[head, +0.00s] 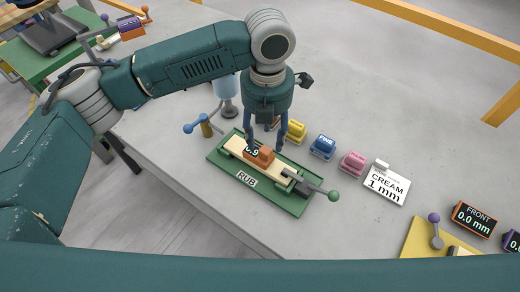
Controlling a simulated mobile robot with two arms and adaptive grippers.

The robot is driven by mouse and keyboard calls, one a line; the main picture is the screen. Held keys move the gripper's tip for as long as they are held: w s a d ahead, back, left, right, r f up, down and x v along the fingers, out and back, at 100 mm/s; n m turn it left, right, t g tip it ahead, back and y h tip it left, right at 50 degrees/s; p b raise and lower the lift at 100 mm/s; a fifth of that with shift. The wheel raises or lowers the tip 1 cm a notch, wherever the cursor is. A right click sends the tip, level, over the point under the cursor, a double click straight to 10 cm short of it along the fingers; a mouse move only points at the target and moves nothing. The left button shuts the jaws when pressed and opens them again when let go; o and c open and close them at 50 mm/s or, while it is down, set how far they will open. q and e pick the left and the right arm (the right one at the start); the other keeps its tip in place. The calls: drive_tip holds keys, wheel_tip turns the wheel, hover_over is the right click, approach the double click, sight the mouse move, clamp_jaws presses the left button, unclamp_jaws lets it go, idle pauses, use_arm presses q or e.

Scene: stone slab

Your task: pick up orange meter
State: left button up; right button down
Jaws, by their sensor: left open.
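An orange-rimmed meter (473,219) with a dark face reading "FRONT 0.0 mm" lies at the right, beyond the yellow board. My left gripper (266,147) is well to its left, pointing down over the green board, open. Its fingers stand on either side of an orange block (265,156) on the wooden strip; I cannot tell whether they touch it. Beside the block a small dark display shows what looks like "0.9", partly hidden by a finger. My right gripper is not in view.
The green "RUB" board (222,160) has a green-knobbed lever (333,195). Yellow (296,131), blue (323,145) and pink (352,163) blocks and a "CREAM 1 mm" card (386,187) lie behind it. The yellow board (415,240) carries a purple-knobbed lever. Bare slab lies further back.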

sight(266, 150)
use_arm(q)
drive_tip(key=shift+f, duration=0.45)
drive_tip(key=shift+w+f, duration=0.1)
drive_tip(key=shift+f, duration=0.2)
wheel_tip(266, 150, down, 4)
drive_tip(key=shift+f+p, duration=0.25)
drive_tip(key=shift+p, duration=0.9)
drive_tip(key=shift+f, duration=0.4)
drive_tip(key=shift+c, duration=0.5)
drive_tip(key=c, duration=0.9)
clamp_jaws()
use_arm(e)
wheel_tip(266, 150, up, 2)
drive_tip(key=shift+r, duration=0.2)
